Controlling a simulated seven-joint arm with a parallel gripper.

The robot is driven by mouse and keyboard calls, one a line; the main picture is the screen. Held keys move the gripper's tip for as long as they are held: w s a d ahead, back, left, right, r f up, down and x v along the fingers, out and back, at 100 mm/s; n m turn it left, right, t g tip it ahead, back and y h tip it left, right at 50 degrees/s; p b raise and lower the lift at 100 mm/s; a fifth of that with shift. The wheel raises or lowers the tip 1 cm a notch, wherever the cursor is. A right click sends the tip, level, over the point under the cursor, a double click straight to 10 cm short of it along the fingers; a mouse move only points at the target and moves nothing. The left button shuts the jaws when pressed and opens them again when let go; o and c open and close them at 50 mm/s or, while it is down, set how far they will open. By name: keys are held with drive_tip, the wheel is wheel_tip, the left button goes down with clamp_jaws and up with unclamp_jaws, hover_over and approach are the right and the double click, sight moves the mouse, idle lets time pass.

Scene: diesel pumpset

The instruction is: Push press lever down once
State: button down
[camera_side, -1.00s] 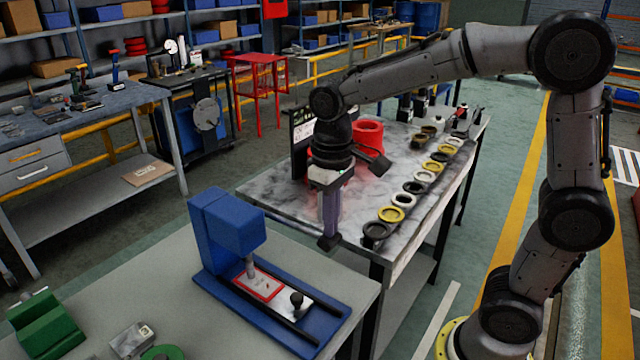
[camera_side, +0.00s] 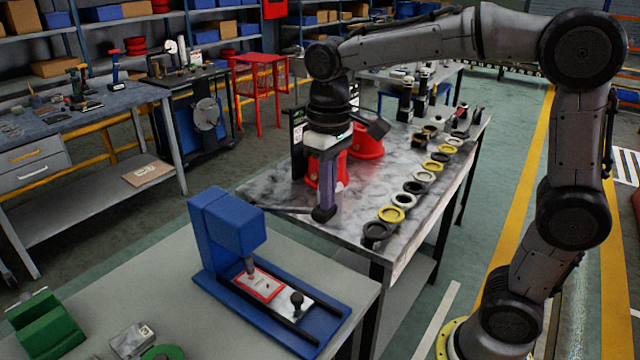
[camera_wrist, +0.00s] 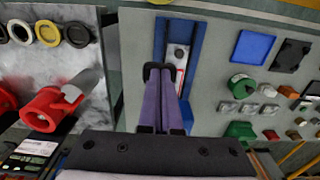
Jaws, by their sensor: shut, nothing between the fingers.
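The blue press (camera_side: 228,228) stands on the grey front table in the side view. Its head overhangs a silver plate with a red-framed label (camera_side: 262,284). A black knob (camera_side: 296,300) stands upright at the plate's near right end.
A marble-topped table (camera_side: 265,190) behind holds red parts (camera_side: 366,141) and a row of yellow, black and white rings (camera_side: 391,214). A green block (camera_side: 45,325) and small metal block (camera_side: 132,340) lie left of the press. The air above the press is clear.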

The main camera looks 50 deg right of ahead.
wheel_tip(320, 180, up, 11)
drive_tip(key=w, duration=0.1)
drive_tip(key=shift+w+r, duration=0.15)
drive_tip(key=shift+r, duration=0.05)
idle(0.8)
drive_tip(key=s+d+t, duration=0.2)
drive_tip(key=s, duration=1)
drive_tip(key=s+f+t, duration=0.3)
drive_tip(key=s+f, duration=0.2)
drive_tip(key=f, duration=0.8)
drive_tip(key=shift+d+f+t, duration=0.3)
drive_tip(key=shift+d, duration=0.05)
